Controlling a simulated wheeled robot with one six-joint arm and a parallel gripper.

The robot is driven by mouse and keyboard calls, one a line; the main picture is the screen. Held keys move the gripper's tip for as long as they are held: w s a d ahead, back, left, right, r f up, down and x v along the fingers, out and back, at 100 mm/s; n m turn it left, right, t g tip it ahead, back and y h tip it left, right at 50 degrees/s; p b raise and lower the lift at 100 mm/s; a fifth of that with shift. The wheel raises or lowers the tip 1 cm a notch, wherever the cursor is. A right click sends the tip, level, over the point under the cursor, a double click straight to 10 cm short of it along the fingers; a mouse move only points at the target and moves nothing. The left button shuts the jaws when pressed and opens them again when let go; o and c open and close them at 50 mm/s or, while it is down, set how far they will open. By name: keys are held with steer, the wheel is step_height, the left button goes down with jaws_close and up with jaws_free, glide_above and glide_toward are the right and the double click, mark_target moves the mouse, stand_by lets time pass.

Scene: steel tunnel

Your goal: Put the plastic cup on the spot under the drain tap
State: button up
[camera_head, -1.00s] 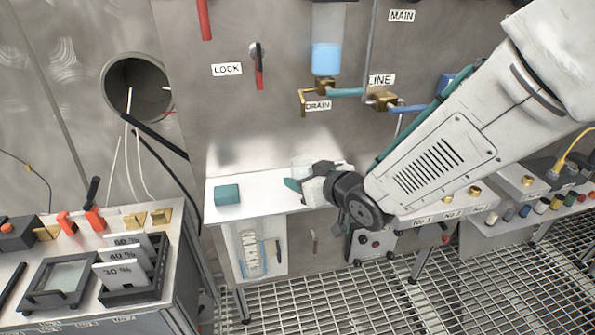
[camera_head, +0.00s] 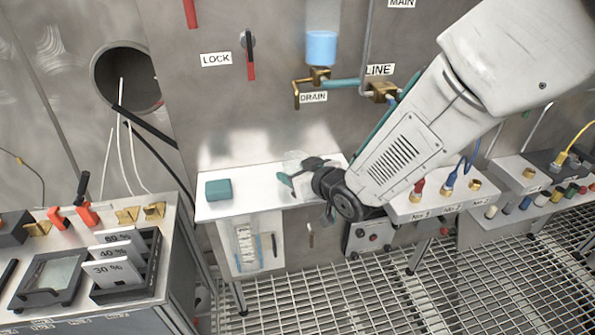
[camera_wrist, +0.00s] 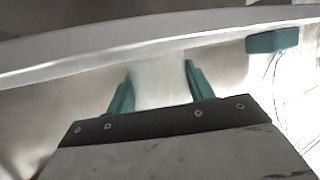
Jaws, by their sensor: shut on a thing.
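The clear plastic cup (camera_head: 294,160) is faint and partly hidden behind my gripper in the head view. My gripper (camera_head: 298,175) is shut on it, over the white shelf (camera_head: 250,185). In the wrist view the translucent cup (camera_wrist: 158,80) lies between the two teal fingers of my gripper (camera_wrist: 158,88). I cannot tell whether the cup touches the shelf. The brass drain tap (camera_head: 297,92), with the label DRAIN below it, is on the wall above the shelf. The spot under the tap is not distinguishable.
A teal block (camera_head: 218,189) lies on the shelf's left part; it also shows in the wrist view (camera_wrist: 272,40). A connector box (camera_head: 425,208) stands right of the shelf. A console (camera_head: 75,265) is at lower left. Bare shelf lies between block and cup.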

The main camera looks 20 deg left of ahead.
steer(key=o, duration=1)
steer(key=shift+f, duration=0.1)
steer(key=shift+c, duration=0.2)
steer(key=shift+d, duration=0.1)
steer(key=shift+r, duration=0.2)
steer(key=v, duration=1.2)
